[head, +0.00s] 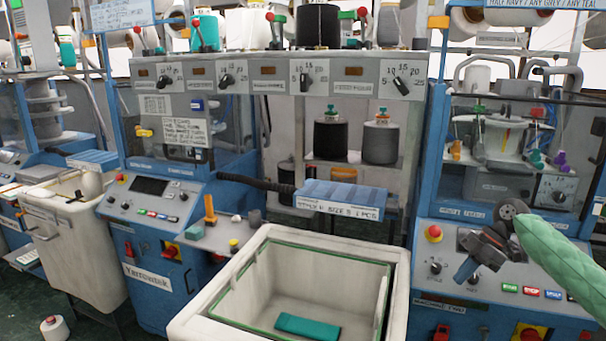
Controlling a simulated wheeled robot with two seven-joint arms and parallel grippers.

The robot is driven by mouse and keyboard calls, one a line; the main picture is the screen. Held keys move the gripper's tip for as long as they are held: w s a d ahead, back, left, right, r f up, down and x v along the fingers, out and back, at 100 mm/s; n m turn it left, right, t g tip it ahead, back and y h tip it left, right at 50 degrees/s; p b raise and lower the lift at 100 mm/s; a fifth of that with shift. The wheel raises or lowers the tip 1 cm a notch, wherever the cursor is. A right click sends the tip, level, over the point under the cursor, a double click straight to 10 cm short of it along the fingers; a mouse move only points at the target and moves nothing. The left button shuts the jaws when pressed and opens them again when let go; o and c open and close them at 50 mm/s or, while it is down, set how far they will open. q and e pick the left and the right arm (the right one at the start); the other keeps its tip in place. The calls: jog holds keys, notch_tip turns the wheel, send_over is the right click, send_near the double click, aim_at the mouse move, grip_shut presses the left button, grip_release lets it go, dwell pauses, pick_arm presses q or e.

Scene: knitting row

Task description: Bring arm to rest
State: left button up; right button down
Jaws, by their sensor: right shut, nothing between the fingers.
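My right arm (565,262) comes in from the right in a green quilted sleeve. Its dark gripper (466,271) is shut and empty, in front of the blue knitting machine (432,210) on the right. The fingers point down and to the left, over the sloped control panel (520,270). I cannot tell whether they touch the panel. My left arm and gripper are not in view.
A white bin (398,260) stands at the front centre with a teal folded piece (308,326) on its floor. A red button (433,233) is left of my gripper. A blue labelled tray (342,198) is behind the bin. Another machine (150,235) stands left.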

jog(key=s+d+f+m+t+h, duration=0.1)
jog(key=s+d+f+m+h, duration=0.2)
jog(key=f, duration=0.7)
jog(key=s+d+f+m+h, duration=0.1)
jog(key=s+d+f+m, duration=0.15)
jog(key=s+f, duration=0.45)
jog(key=s+d+f+m+t+h, duration=0.15)
jog(key=d+f, duration=0.25)
jog(key=f, duration=0.8)
jog(key=s+d+f+m+t+h, duration=0.15)
jog(key=s+d+f+h, duration=0.4)
jog(key=s, duration=0.65)
jog(key=s+d+f+m+h, duration=0.2)
jog(key=s+d+f, duration=0.4)
jog(key=s+f, duration=0.45)
jog(key=s+a+f+m+y, duration=0.1)
jog(key=s+a+f, duration=0.2)
jog(key=a, duration=0.4)
jog(key=s+a+f+m+g+y, duration=0.1)
jog(key=s+a+f, duration=0.15)
jog(key=a, duration=0.45)
jog(key=s+a+f+m+y, duration=0.1)
jog(key=s+a+f, duration=0.15)
jog(key=a, duration=0.45)
jog(key=a+f+m+y, duration=0.2)
jog(key=a+m+y, duration=0.1)
jog(key=a, duration=2.2)
jog(key=shift+s+f+y, duration=0.35)
jog(key=shift+y, duration=0.25)
